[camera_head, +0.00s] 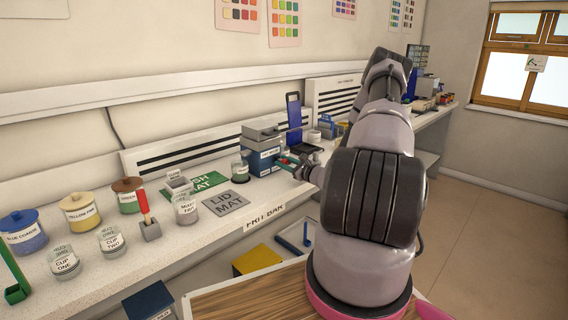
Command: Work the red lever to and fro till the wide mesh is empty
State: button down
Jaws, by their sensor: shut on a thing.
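A blue box with a grey top (262,150) and a label stands on the counter, left of my arm; it looks like the sifter. My gripper (300,166) is at its right side, shut on a small part there that I take to be the red lever; the fingers mostly hide it. I cannot make out the wide mesh or what lies in it from here. A small glass jar (240,172) stands just left of the box.
On the counter (100,262) are a green mat (208,180), a grey lid mat (226,203), several labelled cups and lidded jars, and a red-handled tool (145,208) in a grey holder. A dark blue upright stand (294,115) is behind my gripper.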

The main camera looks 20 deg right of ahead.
jog(key=a, duration=0.2)
jog(key=s+a, duration=0.1)
jog(key=a, duration=0.1)
jog(key=s+a, duration=0.1)
jog(key=a, duration=0.1)
jog(key=shift+s+f, duration=0.1)
jog(key=shift+s, duration=0.05)
jog(key=c, duration=0.6)
grip_release()
jog(key=shift+a, duration=0.1)
jog(key=shift+o, duration=0.2)
jog(key=shift+s+d, duration=0.2)
jog(key=v, duration=1)
jog(key=shift+s, duration=0.2)
